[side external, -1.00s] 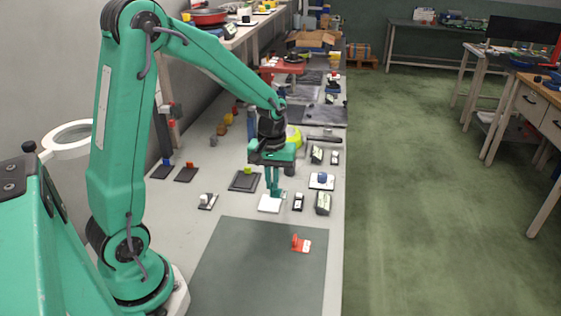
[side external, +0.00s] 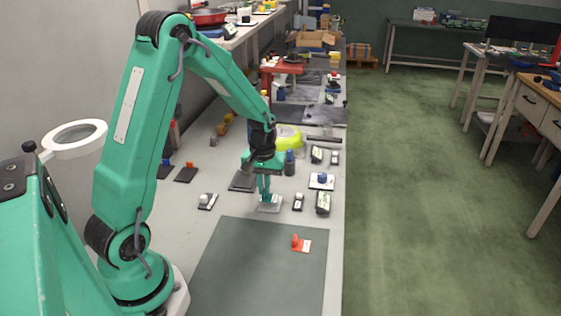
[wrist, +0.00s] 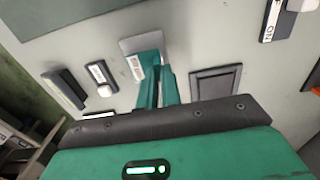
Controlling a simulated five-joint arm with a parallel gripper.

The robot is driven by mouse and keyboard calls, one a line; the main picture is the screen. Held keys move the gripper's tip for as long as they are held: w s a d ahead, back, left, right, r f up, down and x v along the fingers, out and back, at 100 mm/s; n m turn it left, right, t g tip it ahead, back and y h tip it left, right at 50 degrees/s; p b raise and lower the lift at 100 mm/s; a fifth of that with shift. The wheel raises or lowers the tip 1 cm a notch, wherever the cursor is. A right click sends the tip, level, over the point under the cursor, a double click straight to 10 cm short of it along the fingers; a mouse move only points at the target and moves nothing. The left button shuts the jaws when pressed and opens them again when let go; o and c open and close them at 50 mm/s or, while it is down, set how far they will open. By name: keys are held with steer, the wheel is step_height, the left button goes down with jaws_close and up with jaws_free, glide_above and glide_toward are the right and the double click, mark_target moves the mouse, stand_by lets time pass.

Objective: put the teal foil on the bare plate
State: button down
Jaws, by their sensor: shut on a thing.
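My gripper (side external: 265,199) points down and is shut on the teal foil, a small teal piece with a white label that shows in the wrist view (wrist: 136,68). The foil is mostly hidden by the fingers. It is over a pale square plate (side external: 272,209), whose bare far part shows beyond the fingers in the wrist view (wrist: 134,44). I cannot tell whether the foil touches the plate.
A dark square plate (side external: 242,182) lies just behind left, empty in the wrist view. A small dark switch-like block (side external: 298,202) and a dark box (side external: 323,203) lie right. A red piece (side external: 295,242) lies on the front mat (side external: 250,270), otherwise clear.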

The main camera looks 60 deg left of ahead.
steer(key=shift+f, duration=0.7)
steer(key=shift+f, duration=0.15)
steer(key=c, duration=1.6)
jaws_free()
step_height(320, 180, up, 12)
steer(key=shift+r, duration=0.15)
